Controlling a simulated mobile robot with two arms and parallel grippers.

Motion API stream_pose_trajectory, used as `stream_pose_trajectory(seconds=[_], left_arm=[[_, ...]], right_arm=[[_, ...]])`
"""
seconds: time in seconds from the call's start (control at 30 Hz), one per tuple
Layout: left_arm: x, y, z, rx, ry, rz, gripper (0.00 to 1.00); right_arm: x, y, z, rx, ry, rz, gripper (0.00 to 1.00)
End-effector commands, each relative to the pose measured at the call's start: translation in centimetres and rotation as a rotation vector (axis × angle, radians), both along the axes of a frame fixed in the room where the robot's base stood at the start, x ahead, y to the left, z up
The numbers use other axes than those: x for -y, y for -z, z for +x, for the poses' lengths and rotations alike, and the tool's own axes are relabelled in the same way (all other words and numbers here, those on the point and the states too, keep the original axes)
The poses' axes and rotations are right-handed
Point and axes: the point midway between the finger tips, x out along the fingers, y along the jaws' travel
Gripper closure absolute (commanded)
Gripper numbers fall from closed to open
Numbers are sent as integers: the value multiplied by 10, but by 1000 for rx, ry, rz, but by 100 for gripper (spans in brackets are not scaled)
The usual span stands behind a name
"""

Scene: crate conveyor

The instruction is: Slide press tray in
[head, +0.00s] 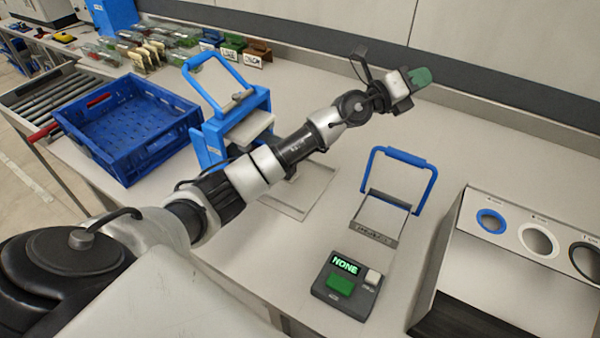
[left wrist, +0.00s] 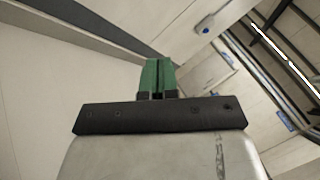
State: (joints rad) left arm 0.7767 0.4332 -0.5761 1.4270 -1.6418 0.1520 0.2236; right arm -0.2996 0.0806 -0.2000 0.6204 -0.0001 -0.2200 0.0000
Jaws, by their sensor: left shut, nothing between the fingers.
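The blue press (head: 208,140) stands on the bench at the middle left, with its blue handle (head: 192,84) raised. A pale flat tray-like slab (head: 252,128) sits at the press's front opening; how far it is in cannot be told. My left arm crosses in front of the press and hides part of it. My left gripper (head: 420,77), with green fingertips, is well to the right of the press, above the bench's back edge. Its fingers are together and empty. The left wrist view shows the green fingers (left wrist: 158,76) closed against a wall background, with no press in it.
A blue crate (head: 125,125) stands left of the press, near a roller conveyor (head: 55,95). A blue-handled frame (head: 402,157), a display box reading NONE (head: 347,285) and a bin with round holes (head: 500,260) stand at the right. Packets and small bins lie behind.

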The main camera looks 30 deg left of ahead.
Motion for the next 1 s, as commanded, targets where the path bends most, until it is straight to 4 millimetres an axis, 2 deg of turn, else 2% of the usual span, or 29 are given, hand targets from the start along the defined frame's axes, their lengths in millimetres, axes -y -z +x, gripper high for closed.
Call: stream_pose_trajectory(seconds=[0.1,0.17,0.27,0.33,0.47,0.5,0.63,0.8,1.0], left_arm=[[-13,-19,8,110,-181,-257,100],[-25,-23,9,148,-288,-378,100],[-50,-19,7,183,-490,-572,100],[-67,-7,2,187,-644,-696,100],[-94,32,-16,142,-960,-896,100],[-99,47,-24,116,-1060,-947,100],[-106,97,-56,5,-1376,-1066,100],[-94,149,-98,-158,-1709,-1130,100],[-71,186,-138,-326,-1987,-1126,100]], right_arm=[[0,5,0,0,0,0,57],[0,6,0,0,0,0,57],[0,9,0,0,0,0,57],[0,11,0,0,0,0,57],[0,14,0,0,0,0,57],[0,15,0,0,0,1,57],[-1,18,0,0,0,1,57],[-1,21,-1,-1,0,1,57],[-1,24,-3,-3,0,0,57]])
